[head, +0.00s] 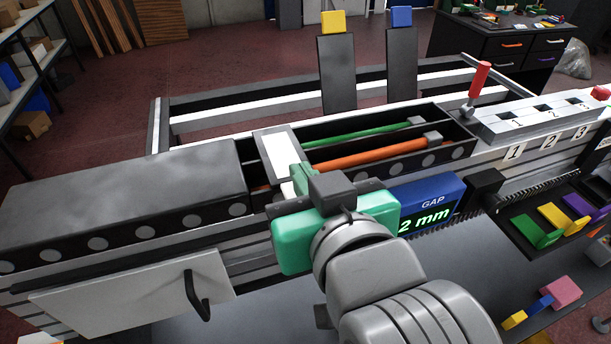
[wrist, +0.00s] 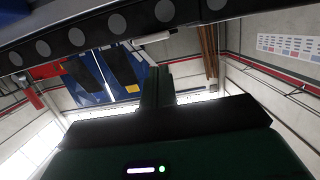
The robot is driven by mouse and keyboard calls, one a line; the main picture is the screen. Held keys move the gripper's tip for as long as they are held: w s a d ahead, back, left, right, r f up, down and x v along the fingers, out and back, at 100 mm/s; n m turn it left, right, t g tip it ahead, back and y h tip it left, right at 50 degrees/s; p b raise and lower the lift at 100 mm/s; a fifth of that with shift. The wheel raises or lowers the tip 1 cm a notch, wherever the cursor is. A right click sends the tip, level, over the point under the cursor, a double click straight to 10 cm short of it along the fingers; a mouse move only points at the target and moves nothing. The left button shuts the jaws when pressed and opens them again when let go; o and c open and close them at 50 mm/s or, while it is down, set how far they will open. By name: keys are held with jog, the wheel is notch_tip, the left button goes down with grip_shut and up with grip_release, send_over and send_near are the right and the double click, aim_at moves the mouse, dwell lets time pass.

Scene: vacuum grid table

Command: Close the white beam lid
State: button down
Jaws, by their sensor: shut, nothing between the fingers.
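A white panel (head: 120,302) with a black handle (head: 196,298) sticks out from the front side of the long beam, at the lower left. It looks like the white lid and stands tilted out from the beam. My gripper (head: 299,180) is to the right of and higher than the panel, in front of the beam and apart from the handle. In the wrist view its fingers (wrist: 157,88) are together, with nothing between them. The panel is not seen in the wrist view.
A grey cover (head: 120,190) lies on the beam's left part. A white-topped block (head: 281,147) sits beside an open trough with green (head: 360,133) and orange (head: 365,154) rods. A blue gap display (head: 430,203) is right of my gripper. A red-handled lever (head: 480,80) stands behind.

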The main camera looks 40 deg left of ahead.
jog(key=r+v, duration=0.1)
jog(key=v, duration=0.9)
jog(key=shift+r+p, duration=0.3)
jog(key=w+d+r+m+t+h, duration=0.5)
jog(key=d+r+m+t+h, duration=0.6)
jog(key=t, duration=0.5)
notch_tip(320, 180, up, 31)
jog(key=h+p, duration=0.1)
jog(key=p, duration=2.8)
jog(key=shift+s+t+h, duration=0.3)
jog(key=shift+s, duration=0.1)
jog(key=shift+f, duration=0.15)
